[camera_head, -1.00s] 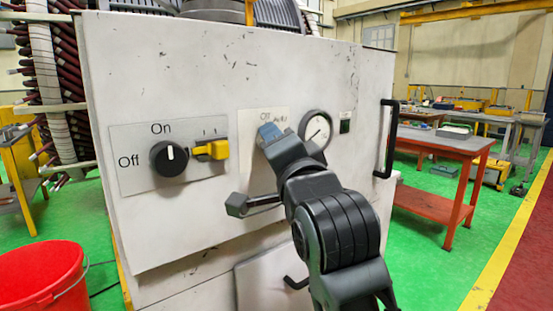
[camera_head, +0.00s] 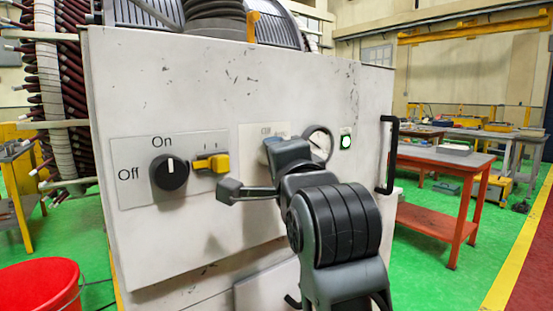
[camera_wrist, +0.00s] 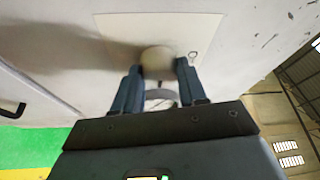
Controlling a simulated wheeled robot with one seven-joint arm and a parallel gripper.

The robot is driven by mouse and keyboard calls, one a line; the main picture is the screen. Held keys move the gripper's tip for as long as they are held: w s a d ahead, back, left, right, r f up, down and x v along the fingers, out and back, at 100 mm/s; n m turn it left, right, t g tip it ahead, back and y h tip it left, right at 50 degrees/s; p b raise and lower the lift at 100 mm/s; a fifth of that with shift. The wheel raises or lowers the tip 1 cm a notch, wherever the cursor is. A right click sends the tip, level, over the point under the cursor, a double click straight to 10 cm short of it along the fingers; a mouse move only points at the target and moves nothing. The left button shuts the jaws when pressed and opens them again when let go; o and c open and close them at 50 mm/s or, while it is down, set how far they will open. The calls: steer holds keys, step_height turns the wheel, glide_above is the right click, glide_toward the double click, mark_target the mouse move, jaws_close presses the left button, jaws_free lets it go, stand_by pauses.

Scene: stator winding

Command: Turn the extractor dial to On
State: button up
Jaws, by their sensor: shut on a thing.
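A black round dial (camera_head: 169,173) sits on the left plate between "Off" at its left and "On" above it. Its white mark points up towards "On". My gripper (camera_head: 268,150) is at the middle plate (camera_head: 250,135), to the right of that dial. In the wrist view, its blue-grey fingers (camera_wrist: 158,80) are shut on a pale round knob (camera_wrist: 157,60). In the head view my gripper mostly hides this knob and part of the lettering above it. I cannot read which dial is the extractor's.
A yellow switch (camera_head: 211,163) is beside the black dial. A round gauge (camera_head: 319,143) and a lit green light (camera_head: 345,142) are right of my gripper. A black handle (camera_head: 388,155) juts out at the cabinet's right edge. A red bucket (camera_head: 40,287) stands at lower left.

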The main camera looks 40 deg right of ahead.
steer(key=o, duration=1.1)
steer(key=shift+c, duration=0.2)
steer(key=p+v, duration=0.7)
steer(key=p, duration=0.2)
steer(key=shift+s, duration=0.3)
steer(key=shift+a, duration=0.1)
